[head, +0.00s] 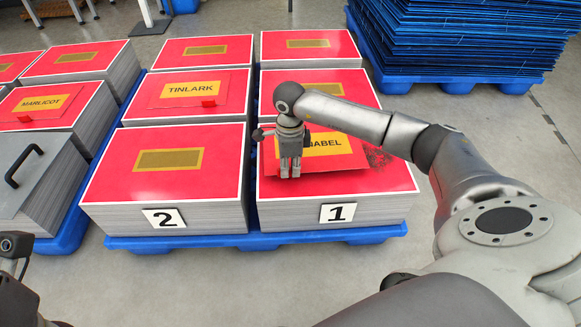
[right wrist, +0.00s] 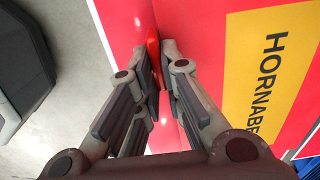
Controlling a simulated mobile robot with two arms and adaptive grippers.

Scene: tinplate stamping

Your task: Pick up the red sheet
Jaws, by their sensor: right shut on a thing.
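The red sheet (head: 335,177) with a yellow label ending in "ABEL" lies on the front stack marked 1. My right gripper (head: 290,174) is over its left front part, fingers pointing down, and covers the start of the label. In the right wrist view the fingers (right wrist: 160,88) are shut on a raised red piece (right wrist: 153,55) of the sheet, beside the yellow label reading "HORNABE" (right wrist: 272,75). I cannot tell whether the sheet is lifted off the stack. My left gripper's fingers are not in view.
A stack marked 2 (head: 163,192) stands left of stack 1. Red sheets labelled TINLARK (head: 155,92) and MARLICOT (head: 75,98) lie on stacks behind. The floor in front is clear.

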